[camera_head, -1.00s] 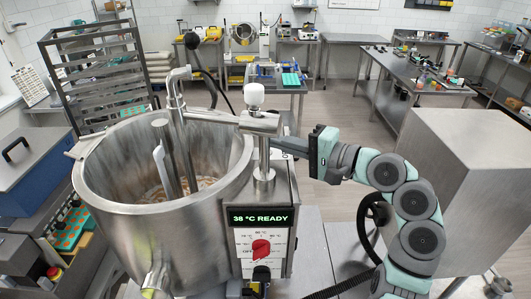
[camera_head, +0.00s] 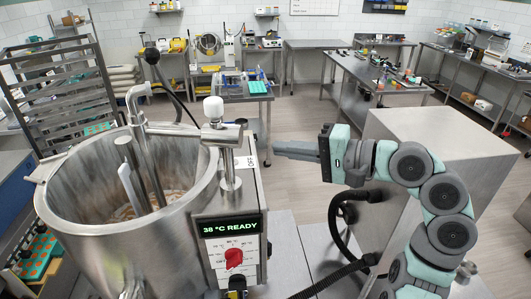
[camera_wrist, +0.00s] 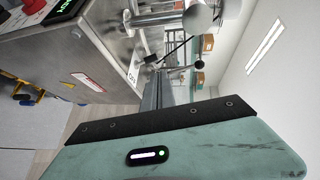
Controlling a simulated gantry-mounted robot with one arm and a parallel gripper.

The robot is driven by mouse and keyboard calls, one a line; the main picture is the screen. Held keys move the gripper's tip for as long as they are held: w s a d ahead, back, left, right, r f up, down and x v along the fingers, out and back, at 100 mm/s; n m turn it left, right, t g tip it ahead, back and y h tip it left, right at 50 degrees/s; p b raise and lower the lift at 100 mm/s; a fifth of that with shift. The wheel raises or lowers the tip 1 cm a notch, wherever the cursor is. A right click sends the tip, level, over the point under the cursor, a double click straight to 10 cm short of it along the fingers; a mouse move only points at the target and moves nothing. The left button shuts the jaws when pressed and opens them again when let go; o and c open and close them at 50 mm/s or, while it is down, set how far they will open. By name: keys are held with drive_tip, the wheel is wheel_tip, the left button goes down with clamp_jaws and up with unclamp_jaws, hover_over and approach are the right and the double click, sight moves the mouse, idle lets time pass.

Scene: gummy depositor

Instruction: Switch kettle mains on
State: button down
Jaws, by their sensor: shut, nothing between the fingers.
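The steel kettle (camera_head: 75,215) stands at the left with its control box (camera_head: 228,265) on its right side. The box's green display (camera_head: 229,226) reads "38 °C READY", above a red knob (camera_head: 234,258). A white label reading OFF (camera_head: 247,162) is on the top right of the box; it also shows in the wrist view (camera_wrist: 132,76). A mains switch cannot be made out clearly beside it. My gripper (camera_head: 277,149) is shut and empty, pointing left, just right of the box and apart from it. Its dark fingers (camera_wrist: 158,92) also show in the wrist view.
A white-knobbed steel valve (camera_head: 213,110) rises above the box. A large steel cabinet (camera_head: 440,140) stands behind my arm at the right. A bench with a teal tray (camera_head: 258,87) stands behind.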

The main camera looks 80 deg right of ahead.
drive_tip(key=shift+r+v, duration=0.25)
drive_tip(key=shift+v, duration=0.95)
